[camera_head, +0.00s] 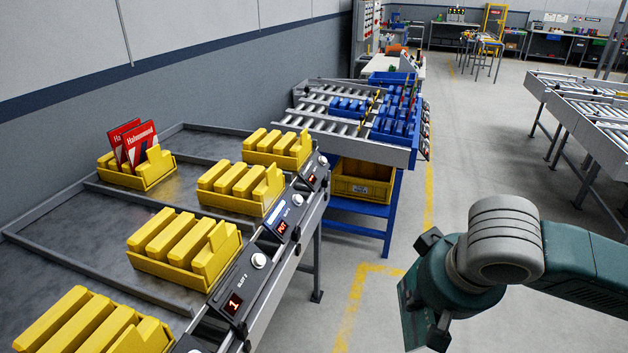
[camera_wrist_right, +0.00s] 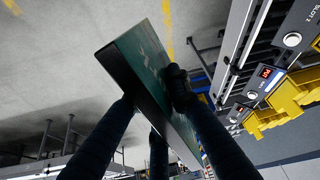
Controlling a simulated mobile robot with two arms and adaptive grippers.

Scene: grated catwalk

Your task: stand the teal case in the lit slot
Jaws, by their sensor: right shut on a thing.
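A teal case (camera_wrist_right: 150,65) is gripped between the dark fingers of my right gripper in the right wrist view. In the head view my right gripper (camera_head: 425,292) is at the lower right, over the floor and apart from the rack; a dark face of the case (camera_head: 412,322) shows at its fingers. Several yellow slot holders (camera_head: 187,250) stand along the rack, each with upright dividers. The second panel from the far end (camera_head: 282,222) has a pale blue lit strip above red digits; its holder (camera_head: 240,188) looks empty. My left gripper is out of view.
Red cases (camera_head: 133,143) lean in a yellow holder at the back left of the grey rack (camera_head: 75,222). A roller conveyor (camera_head: 330,108) with blue trays stands beyond. Floor between the rack and my right arm is clear. More rollers (camera_head: 590,110) stand at right.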

